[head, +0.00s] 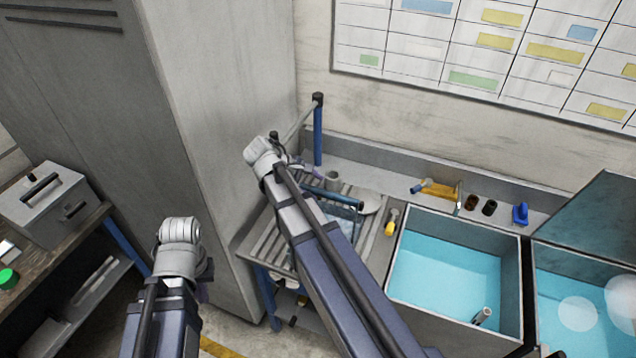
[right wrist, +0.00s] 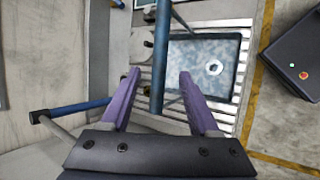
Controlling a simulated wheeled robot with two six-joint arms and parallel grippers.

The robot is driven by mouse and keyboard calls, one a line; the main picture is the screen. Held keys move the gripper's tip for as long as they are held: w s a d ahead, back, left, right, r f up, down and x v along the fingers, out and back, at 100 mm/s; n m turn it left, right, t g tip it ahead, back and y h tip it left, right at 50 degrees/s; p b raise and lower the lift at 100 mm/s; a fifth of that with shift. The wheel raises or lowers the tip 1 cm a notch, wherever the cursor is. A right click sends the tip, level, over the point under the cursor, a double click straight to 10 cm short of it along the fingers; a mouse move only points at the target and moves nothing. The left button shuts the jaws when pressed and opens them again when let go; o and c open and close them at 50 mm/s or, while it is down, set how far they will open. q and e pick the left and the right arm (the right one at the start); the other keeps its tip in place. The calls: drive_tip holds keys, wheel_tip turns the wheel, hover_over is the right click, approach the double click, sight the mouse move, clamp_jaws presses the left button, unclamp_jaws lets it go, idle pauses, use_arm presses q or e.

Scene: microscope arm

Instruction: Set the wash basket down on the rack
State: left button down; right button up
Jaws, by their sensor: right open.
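The wash basket (right wrist: 186,84) has a dark blue rim, a mottled blue-grey floor and a white ring-shaped thing inside. It appears to sit flat on the slatted rack (right wrist: 225,23). Its blue handle bar (right wrist: 158,45) stands up over it. In the head view the handle (head: 335,200) shows above the rack (head: 262,238), and my right arm hides part of the basket. My right gripper (right wrist: 159,74) is open, its purple fingers on either side of the handle in the picture and apart from it. My left gripper (head: 203,287) is low at left, its fingers mostly hidden.
A blue post with a grey rail (head: 318,130) stands at the rack's back left corner, beside a tall grey cabinet (head: 205,120). A water-filled sink (head: 445,275) lies right of the rack.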

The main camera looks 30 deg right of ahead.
drive_tip(key=shift+a, duration=0.1)
drive_tip(key=s+a+f+m+y, duration=0.1)
drive_tip(key=s+a+y, duration=0.1)
drive_tip(key=s+a, duration=0.3)
drive_tip(key=s+a+f+m+y, duration=0.1)
drive_tip(key=s+a, duration=0.4)
drive_tip(key=a, duration=0.6)
drive_tip(key=s+a+f+m+y, duration=0.1)
drive_tip(key=s+a+f+y, duration=0.1)
drive_tip(key=s+a, duration=0.4)
drive_tip(key=a+y, duration=0.1)
drive_tip(key=a, duration=0.1)
drive_tip(key=shift+a+f+g, duration=0.2)
drive_tip(key=shift+a+g, duration=0.1)
